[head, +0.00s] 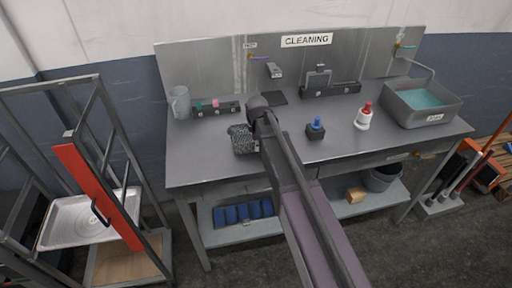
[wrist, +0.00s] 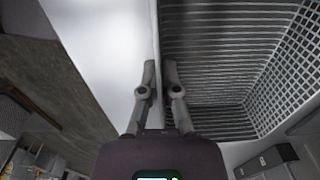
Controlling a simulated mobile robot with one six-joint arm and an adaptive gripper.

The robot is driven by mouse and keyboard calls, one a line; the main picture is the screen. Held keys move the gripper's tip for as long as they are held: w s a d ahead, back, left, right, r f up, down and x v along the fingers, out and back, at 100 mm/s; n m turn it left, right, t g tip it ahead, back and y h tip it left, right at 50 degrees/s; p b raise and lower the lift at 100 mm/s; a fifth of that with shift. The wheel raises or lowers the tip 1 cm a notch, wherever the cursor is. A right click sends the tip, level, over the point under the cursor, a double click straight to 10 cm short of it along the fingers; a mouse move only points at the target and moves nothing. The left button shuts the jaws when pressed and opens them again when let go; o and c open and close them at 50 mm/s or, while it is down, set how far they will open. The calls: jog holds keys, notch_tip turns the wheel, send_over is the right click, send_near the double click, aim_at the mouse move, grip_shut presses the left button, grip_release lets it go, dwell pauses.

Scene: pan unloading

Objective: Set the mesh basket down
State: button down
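The mesh basket (head: 241,140) is a dark grey wire box at the left-middle of the steel bench (head: 200,160), at its front part. I cannot tell whether its bottom touches the bench top. In the wrist view the basket (wrist: 215,85) fills the right half, seen from inside. My gripper (wrist: 160,75) has one finger on each side of the basket's wall edge and is closed on it. In the head view my gripper (head: 258,121) is over the basket's right edge, its fingertips mostly hidden by my arm.
A dark square block with a blue top (head: 316,129) and a red-capped white bottle (head: 364,117) stand to the right. A sink (head: 410,108) with blue-green water is at far right. Bench is bare left of the basket.

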jog(key=shift+f, duration=0.15)
jog(key=c, duration=0.8)
grip_release()
notch_tip(320, 180, up, 12)
jog(key=p, duration=1.2)
jog(key=shift+r, duration=0.2)
jog(key=shift+s, duration=0.1)
jog(key=s+d+n, duration=1.4)
jog(key=s+d, duration=0.4)
jog(key=d, duration=0.3)
jog(key=shift+s+n, duration=0.3)
jog(key=shift+n, duration=0.1)
